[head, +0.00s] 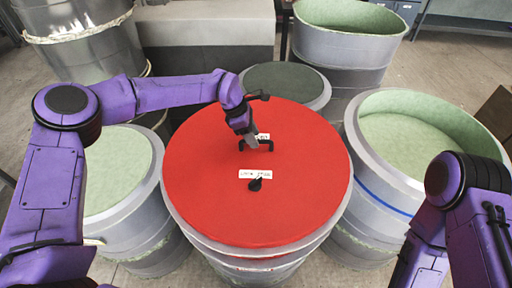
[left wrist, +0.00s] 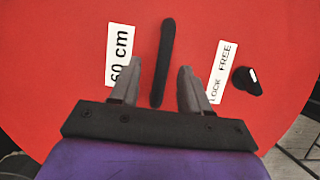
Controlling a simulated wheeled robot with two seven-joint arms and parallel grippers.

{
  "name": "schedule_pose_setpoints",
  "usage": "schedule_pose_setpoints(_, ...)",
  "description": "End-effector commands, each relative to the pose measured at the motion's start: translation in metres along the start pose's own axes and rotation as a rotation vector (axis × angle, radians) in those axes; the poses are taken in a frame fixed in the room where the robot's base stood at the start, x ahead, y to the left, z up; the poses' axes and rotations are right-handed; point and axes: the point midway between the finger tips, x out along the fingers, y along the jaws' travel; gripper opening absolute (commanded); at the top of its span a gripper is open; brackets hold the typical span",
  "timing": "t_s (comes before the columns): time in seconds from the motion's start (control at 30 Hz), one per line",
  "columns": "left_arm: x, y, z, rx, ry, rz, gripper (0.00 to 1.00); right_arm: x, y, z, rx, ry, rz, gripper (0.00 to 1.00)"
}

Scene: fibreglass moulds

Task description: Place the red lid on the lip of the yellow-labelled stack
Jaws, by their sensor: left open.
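The red lid (head: 210,200) lies flat on top of a grey cylindrical mould stack (head: 250,262) in the middle of the head view. It also fills most of the left wrist view (left wrist: 60,50). It carries a black bar handle (left wrist: 165,45), white labels and a black knob (head: 256,183). My left gripper (head: 251,140) is open at the handle, which shows between its two fingers (left wrist: 158,75) in the wrist view. Whether the fingers touch it I cannot tell. My right arm (head: 445,215) is at the right; its gripper is out of view. No yellow label is visible.
A pale-green-topped mould (head: 117,172) stands left. A hollow mould with a blue band (head: 385,203) stands close at the right. A dark-topped mould (head: 285,82) and a tall open one (head: 345,50) are behind. The stacks stand close together.

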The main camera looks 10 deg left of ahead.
Motion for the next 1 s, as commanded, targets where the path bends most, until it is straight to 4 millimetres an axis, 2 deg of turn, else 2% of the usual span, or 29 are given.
schedule_pose_setpoints(0.03, 0.003, -0.003, 0.002, 0.001, 0.004, -0.005, 0.46, -0.015, 0.001, -0.006, 0.000, 0.000, 0.000, 0.43)
schedule_pose_setpoints(0.07, 0.009, -0.004, 0.002, 0.001, 0.003, -0.005, 0.46, -0.019, 0.002, -0.008, 0.000, 0.000, 0.000, 0.43)
schedule_pose_setpoints(0.2, 0.030, -0.002, 0.000, 0.000, 0.003, -0.001, 0.46, -0.020, 0.002, -0.009, 0.000, 0.000, 0.000, 0.43)
schedule_pose_setpoints(0.4, 0.034, -0.002, -0.001, 0.000, 0.001, 0.001, 0.46, -0.019, 0.002, -0.008, 0.000, 0.000, 0.000, 0.43)
schedule_pose_setpoints(0.43, 0.034, -0.002, -0.001, 0.000, 0.001, 0.001, 0.43, -0.019, 0.002, -0.008, 0.000, 0.000, 0.000, 0.43)
schedule_pose_setpoints(0.57, 0.034, -0.002, -0.001, 0.000, 0.001, 0.001, 0.01, -0.019, 0.002, -0.008, 0.000, 0.000, 0.000, 0.43)
schedule_pose_setpoints(1.0, 0.033, -0.001, 0.000, 0.000, 0.001, 0.002, 0.00, -0.019, 0.002, -0.008, 0.000, 0.000, 0.000, 0.43)
